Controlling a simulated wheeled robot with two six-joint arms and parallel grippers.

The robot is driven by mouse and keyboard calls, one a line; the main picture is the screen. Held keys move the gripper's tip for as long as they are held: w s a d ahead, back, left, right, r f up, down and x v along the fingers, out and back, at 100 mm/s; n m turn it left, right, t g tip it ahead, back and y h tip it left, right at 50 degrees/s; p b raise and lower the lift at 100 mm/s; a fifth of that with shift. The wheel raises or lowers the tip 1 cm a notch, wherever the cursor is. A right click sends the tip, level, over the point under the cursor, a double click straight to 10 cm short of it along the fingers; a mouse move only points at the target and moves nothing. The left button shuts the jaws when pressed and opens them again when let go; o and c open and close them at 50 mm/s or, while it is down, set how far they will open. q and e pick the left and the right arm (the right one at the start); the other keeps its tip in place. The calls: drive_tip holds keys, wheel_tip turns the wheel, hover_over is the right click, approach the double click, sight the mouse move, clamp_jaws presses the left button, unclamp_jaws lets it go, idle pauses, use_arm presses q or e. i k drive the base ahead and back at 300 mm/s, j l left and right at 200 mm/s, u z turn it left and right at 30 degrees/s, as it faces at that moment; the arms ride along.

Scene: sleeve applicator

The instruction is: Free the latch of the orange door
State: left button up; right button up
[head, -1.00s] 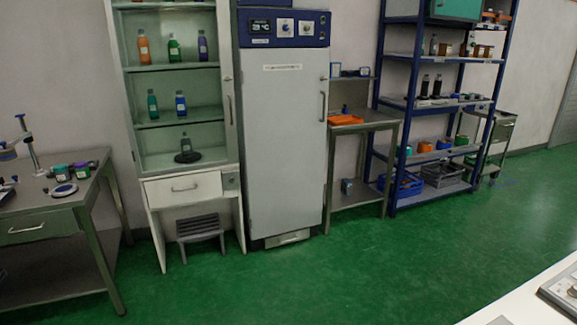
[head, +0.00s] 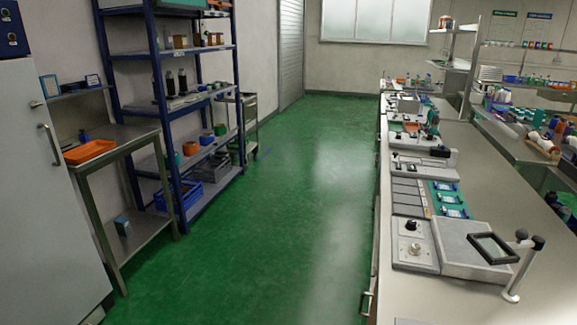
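I see no orange door and no latch of one in the head view. Neither of my grippers is in view. The only orange thing near me that stands out is a flat orange tray (head: 90,151) on the small steel table at the left.
A tall white cabinet (head: 45,200) stands at the left edge, beside the steel table (head: 130,135). A blue shelf rack (head: 158,110) follows. A long bench (head: 500,205) with several devices runs along the right. The green floor (head: 285,190) between them is clear.

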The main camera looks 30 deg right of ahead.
sight(373, 272)
drive_tip(key=i+z, duration=0.15)
drive_tip(key=z, duration=0.3)
drive_tip(key=i+j+z, duration=0.1)
drive_tip(key=z, duration=0.35)
drive_tip(key=i+j+z, duration=0.15)
drive_tip(key=z, duration=0.35)
drive_tip(key=i+j+z, duration=0.2)
drive_tip(key=z, duration=0.25)
drive_tip(key=i+j+z, duration=0.3)
drive_tip(key=j+z, duration=0.35)
drive_tip(key=i+l, duration=0.05)
